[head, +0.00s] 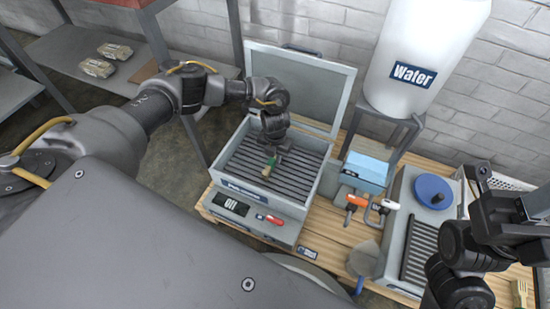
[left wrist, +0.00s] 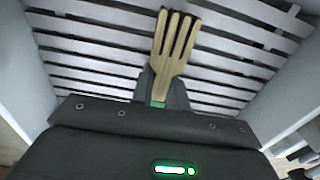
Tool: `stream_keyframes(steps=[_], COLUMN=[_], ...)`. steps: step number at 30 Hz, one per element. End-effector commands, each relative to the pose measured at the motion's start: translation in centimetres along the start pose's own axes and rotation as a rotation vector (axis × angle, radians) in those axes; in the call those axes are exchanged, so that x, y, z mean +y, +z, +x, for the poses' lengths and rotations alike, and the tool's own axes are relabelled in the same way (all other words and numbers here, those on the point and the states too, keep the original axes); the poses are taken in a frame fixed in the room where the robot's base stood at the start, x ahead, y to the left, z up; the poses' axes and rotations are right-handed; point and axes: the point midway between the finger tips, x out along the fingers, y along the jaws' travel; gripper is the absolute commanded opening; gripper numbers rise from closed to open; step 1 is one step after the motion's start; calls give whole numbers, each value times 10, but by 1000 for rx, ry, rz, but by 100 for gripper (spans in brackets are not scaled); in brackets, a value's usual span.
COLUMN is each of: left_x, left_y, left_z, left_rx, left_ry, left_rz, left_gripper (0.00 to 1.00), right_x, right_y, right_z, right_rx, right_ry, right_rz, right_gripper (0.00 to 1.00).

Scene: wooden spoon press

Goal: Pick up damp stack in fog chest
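The damp stack (head: 267,171) is a small pale wooden bundle with a green band, lying in the fog chest. In the left wrist view the stack (left wrist: 176,45) shows as fork-shaped wood with its tines pointing away over the slats. The fog chest (head: 227,177) is a grey box with a dark slatted floor; its lid (head: 310,85) stands open. My left gripper (head: 273,148) reaches down into the chest, and its fingers (left wrist: 160,98) sit close on both sides of the banded handle, seemingly touching it. My right gripper (head: 510,215) is at the right; its fingers are unclear.
A white water tank (head: 428,50) stands behind the chest's right side. A blue box (head: 365,172), orange- and white-handled tools (head: 355,203) and a grey device with a blue disc (head: 433,190) are on the wooden bench (head: 330,235). Shelves (head: 75,50) stand at the left.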

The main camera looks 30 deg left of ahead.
Motion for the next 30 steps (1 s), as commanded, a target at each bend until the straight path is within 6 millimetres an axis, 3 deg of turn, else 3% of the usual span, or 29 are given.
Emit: stream_keyframes(steps=[3, 17, 20, 22, 30], left_x=[0, 0, 0, 0, 0], left_y=[0, 0, 0, 1, -44], left_z=[0, -10, -23, -36, -91], left_rx=[0, 0, -1, -2, 1], left_ry=[0, 0, -1, -1, -2], left_rz=[0, 1, 1, 0, 5], left_gripper=[0, 0, 0, 0, 0], right_x=[0, 1, 4, 9, 13], right_y=[0, -1, -2, 1, -6], right_z=[0, 5, 7, -3, -11], right_rx=[0, 6, 0, -51, -156], right_ry=[0, 3, 10, 16, 58], right_rz=[0, -3, -12, -30, -28], right_gripper=[36, 36, 36, 36, 36])
